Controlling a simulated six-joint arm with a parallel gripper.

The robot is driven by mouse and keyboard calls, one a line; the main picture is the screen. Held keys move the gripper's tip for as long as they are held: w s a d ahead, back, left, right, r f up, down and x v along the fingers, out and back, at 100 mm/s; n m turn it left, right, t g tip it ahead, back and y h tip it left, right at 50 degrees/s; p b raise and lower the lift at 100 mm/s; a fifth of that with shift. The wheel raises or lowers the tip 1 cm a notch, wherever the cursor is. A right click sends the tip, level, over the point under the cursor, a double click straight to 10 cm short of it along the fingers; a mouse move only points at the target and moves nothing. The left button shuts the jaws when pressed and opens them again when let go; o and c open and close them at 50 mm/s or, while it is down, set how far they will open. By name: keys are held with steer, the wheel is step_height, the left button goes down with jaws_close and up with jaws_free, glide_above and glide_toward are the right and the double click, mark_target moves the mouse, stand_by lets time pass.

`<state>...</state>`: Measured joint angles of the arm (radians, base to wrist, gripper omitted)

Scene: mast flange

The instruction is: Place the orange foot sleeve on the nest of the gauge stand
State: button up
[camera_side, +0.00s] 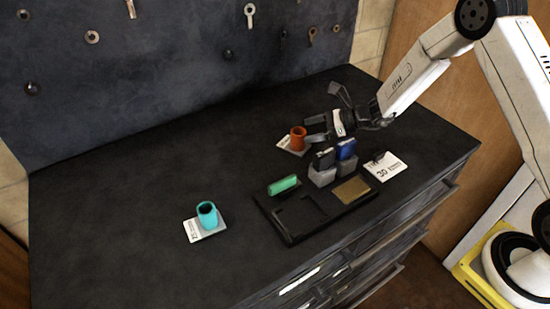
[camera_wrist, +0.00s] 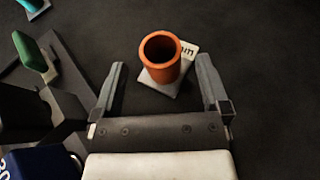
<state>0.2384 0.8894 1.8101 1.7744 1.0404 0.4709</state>
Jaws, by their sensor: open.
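The orange foot sleeve (camera_side: 298,138) is a short hollow cylinder standing upright on a pale labelled plate (camera_side: 287,147). In the wrist view the sleeve (camera_wrist: 160,58) stands ahead, between the lines of my two open fingers. My gripper (camera_wrist: 163,85) is open and empty, and its fingers appear apart from the sleeve. In the side view my gripper (camera_side: 312,132) is just right of the sleeve. I cannot tell for sure which fixture is the gauge stand; a black tray (camera_side: 290,237) with recesses and a brass-coloured plate lies at the front.
A teal sleeve (camera_side: 207,214) stands on another labelled plate at the left. Grey blocks with black and blue tops (camera_side: 346,149) stand close to my gripper. A white card (camera_side: 386,167) lies right.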

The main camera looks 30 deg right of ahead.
mark_target(292, 134)
steer(key=shift+x, duration=2.3)
jaws_close()
